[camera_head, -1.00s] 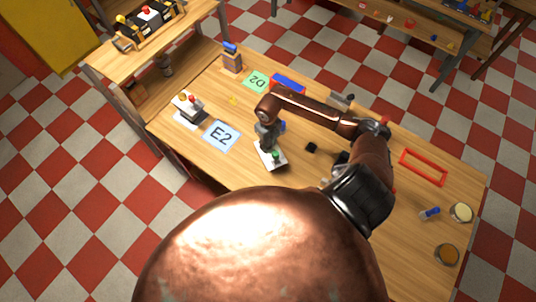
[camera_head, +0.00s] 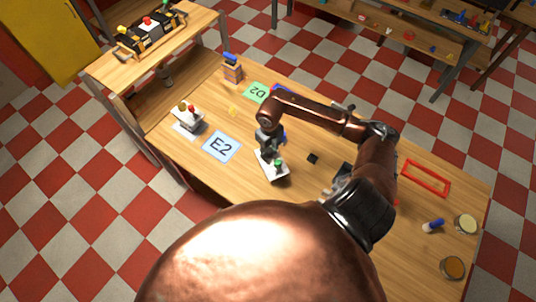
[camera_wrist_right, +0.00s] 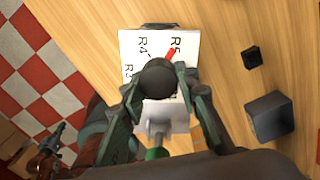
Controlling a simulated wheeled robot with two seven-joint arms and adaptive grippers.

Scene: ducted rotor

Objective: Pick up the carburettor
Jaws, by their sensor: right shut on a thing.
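The carburettor (camera_wrist_right: 157,78), as far as I can tell, is the dark round-topped part with a grey body in the right wrist view. My right gripper (camera_wrist_right: 161,92) has a finger on each side of it and is shut on it. It stands over a white board (camera_wrist_right: 184,42) printed with R labels; whether it touches the board is unclear. In the head view my right gripper (camera_head: 267,152) is above the white board (camera_head: 275,174), and the carburettor is hidden there. A dark claw at the lower left of the wrist view, probably my left gripper (camera_wrist_right: 50,142), is too small to read.
A green knob (camera_head: 278,162) and a red stick (camera_wrist_right: 170,54) are at the board. A blue E2 card (camera_head: 222,146) lies left of it. Small black blocks (camera_head: 313,158) lie right. A red frame (camera_head: 426,178) and round tubs (camera_head: 453,267) are farther right.

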